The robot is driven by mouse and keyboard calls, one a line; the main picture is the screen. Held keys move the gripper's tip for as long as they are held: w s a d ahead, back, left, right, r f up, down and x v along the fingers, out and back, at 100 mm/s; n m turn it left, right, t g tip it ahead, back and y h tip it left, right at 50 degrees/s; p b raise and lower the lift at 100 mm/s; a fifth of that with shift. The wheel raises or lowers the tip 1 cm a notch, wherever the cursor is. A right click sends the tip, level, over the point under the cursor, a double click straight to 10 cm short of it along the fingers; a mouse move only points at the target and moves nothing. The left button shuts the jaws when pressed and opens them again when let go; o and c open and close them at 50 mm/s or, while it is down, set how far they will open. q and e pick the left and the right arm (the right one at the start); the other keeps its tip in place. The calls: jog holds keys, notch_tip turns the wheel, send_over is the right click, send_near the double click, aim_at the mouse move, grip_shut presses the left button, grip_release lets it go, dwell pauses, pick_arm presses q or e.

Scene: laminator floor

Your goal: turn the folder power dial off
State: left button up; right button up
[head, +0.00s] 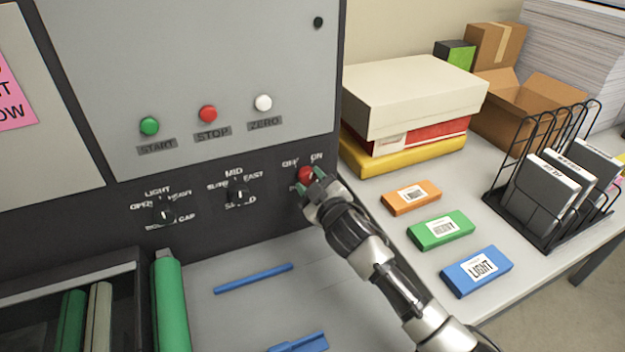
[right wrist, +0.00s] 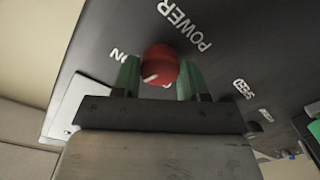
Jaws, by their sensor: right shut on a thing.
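The red power dial (head: 306,174) sits on the dark lower panel of the machine, at the right end of the row of dials, with ON lettered at its upper right. In the right wrist view the red dial (right wrist: 159,64) shows a white mark on its near edge, with POWER and ON printed beside it. My right gripper (head: 312,184) is at the dial, its green fingertips (right wrist: 158,80) shut on it from both sides. The exact dial setting is hard to tell. My left gripper is not in view.
A black speed dial (head: 238,194) and another black dial (head: 164,212) are to the left. Green, red and white buttons (head: 263,103) sit above. Orange, green and blue boxes (head: 476,271) lie on the table, right of my arm. A blue bar (head: 253,278) lies below the panel.

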jog(key=n+p, duration=0.1)
jog(key=n, duration=0.5)
jog(key=shift+r+p, duration=0.1)
jog(key=shift+p, duration=0.25)
jog(key=n+p, duration=0.1)
jog(key=n, duration=0.5)
jog(key=shift+h, duration=0.3)
jog(key=o, duration=0.9)
jog(key=shift+o, duration=0.2)
jog(key=b+v, duration=0.1)
jog(key=v, duration=0.9)
jog(key=shift+s+d, duration=0.15)
jog(key=shift+s, duration=0.2)
